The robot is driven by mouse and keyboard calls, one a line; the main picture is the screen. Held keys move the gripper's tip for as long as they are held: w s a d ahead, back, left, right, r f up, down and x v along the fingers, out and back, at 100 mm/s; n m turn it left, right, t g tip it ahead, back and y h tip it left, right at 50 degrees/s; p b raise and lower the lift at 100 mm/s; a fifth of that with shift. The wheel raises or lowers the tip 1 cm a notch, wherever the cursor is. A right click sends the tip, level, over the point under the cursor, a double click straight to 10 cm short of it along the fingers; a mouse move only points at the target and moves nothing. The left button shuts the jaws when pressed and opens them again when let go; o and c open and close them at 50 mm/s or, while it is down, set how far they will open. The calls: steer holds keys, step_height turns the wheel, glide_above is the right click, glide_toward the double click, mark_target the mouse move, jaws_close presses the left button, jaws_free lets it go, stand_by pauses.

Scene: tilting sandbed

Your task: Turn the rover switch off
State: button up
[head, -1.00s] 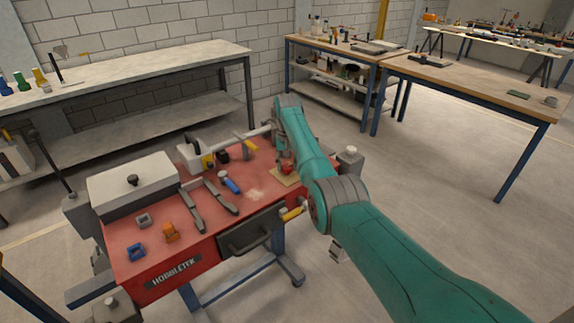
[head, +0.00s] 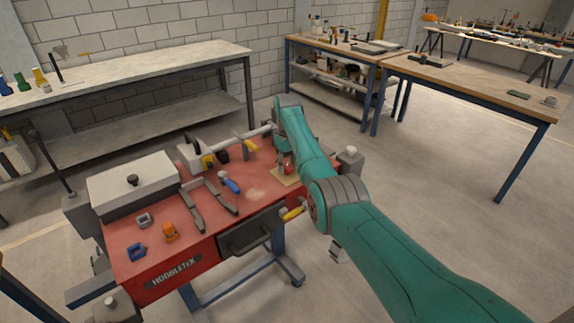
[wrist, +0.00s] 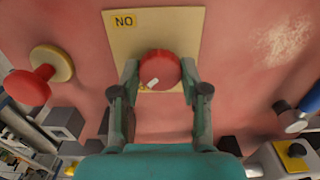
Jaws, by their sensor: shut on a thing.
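The rover switch is a red round knob (wrist: 159,68) on a beige square plate (wrist: 185,25), with a label at the plate's top left reading "NO" in the wrist view. A short white mark on the knob points toward the lower left. My gripper (wrist: 159,76) is shut on the knob, one finger on each side. In the head view the plate (head: 284,181) lies at the right end of the red bench top, and my arm partly hides the knob (head: 288,168).
The red bench (head: 130,255) also bears a grey box (head: 133,187), two dark rails (head: 193,210), a blue-handled tool (head: 231,184) and small blocks. A red round-headed part (wrist: 27,87) stands left of the plate in the wrist view.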

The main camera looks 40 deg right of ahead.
mark_target(287, 166)
stand_by(0.4)
steer(key=o, duration=1.1)
steer(key=shift+o, duration=0.2)
steer(key=shift+r, duration=0.1)
step_height(287, 166, up, 12)
steer(key=shift+s+f, duration=0.1)
steer(key=shift+f, duration=0.1)
